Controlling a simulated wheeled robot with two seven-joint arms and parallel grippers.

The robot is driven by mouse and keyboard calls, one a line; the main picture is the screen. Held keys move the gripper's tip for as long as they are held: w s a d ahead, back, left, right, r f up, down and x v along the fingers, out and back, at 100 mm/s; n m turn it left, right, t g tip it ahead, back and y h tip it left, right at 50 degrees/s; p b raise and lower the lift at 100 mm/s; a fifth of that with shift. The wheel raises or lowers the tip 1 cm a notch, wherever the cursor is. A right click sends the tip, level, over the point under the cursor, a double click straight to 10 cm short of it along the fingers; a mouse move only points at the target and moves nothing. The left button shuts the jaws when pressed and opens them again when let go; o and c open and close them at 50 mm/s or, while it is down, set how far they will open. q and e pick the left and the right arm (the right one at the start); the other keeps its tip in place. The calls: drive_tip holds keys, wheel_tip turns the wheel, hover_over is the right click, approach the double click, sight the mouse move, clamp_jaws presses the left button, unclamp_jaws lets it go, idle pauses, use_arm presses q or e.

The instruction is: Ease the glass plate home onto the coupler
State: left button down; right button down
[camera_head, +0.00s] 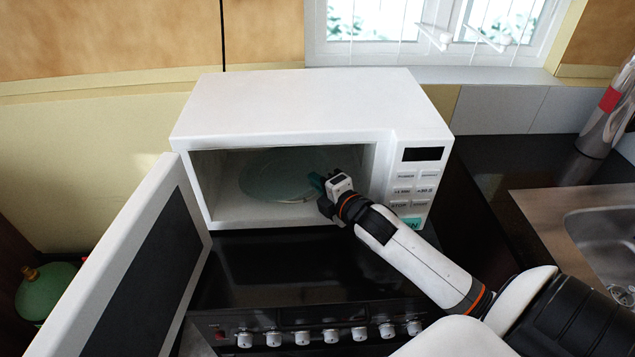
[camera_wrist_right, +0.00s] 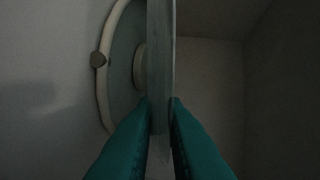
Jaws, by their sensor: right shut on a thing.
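The glass plate (camera_head: 272,176) is a pale, see-through disc inside the open microwave (camera_head: 300,105). My right gripper (camera_head: 320,186) reaches in through the front opening and is shut on the plate's near right edge. In the right wrist view, the plate (camera_wrist_right: 160,60) shows edge-on as a grey strip between the teal fingertips (camera_wrist_right: 160,103). The pale roller ring (camera_wrist_right: 101,85) with a small wheel lies on the cavity floor beside the strip. A round raised part, probably the coupler (camera_wrist_right: 139,68), is partly hidden by the plate. Whether they touch cannot be told. My left gripper is out of view.
The microwave door (camera_head: 145,265) hangs wide open at the left. The control panel (camera_head: 415,185) is right of the opening, close to my right wrist. A black stove (camera_head: 300,270) with several knobs lies below in front. A sink (camera_head: 605,245) is at the right.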

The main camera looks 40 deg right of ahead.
drive_tip(key=shift+s+d+r, duration=0.25)
drive_tip(key=shift+s, duration=0.35)
drive_tip(key=shift+w, duration=0.15)
drive_tip(key=c, duration=1.4)
unclamp_jaws()
drive_tip(key=shift+w+a+f, duration=0.1)
drive_tip(key=shift+w, duration=0.05)
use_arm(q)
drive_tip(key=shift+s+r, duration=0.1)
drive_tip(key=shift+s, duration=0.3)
use_arm(e)
drive_tip(key=shift+s, duration=0.2)
